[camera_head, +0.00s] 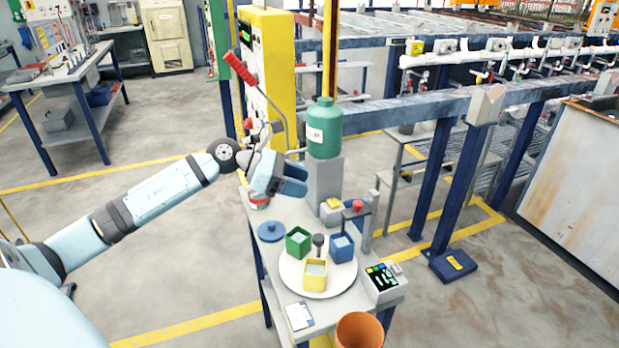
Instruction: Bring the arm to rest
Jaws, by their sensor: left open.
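My left arm, light blue, comes in from the left in the head view. Its gripper (292,181) is open and empty, above the back left part of a small grey work table (331,312). The two dark blue fingers point right, toward a green bottle (324,128) on a grey stand. On the table a round white tray (318,290) bears a green box (299,241), a blue box (342,247) and a yellow box (315,276). The gripper is apart from these boxes, behind them. My right gripper is not in view.
A blue round lid (271,231) lies left of the tray. A small device with buttons (382,280) stands at right, a red-knobbed lever (357,206) behind it. An orange pot (359,331) is at the front. A yellow cabinet (267,75) stands behind.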

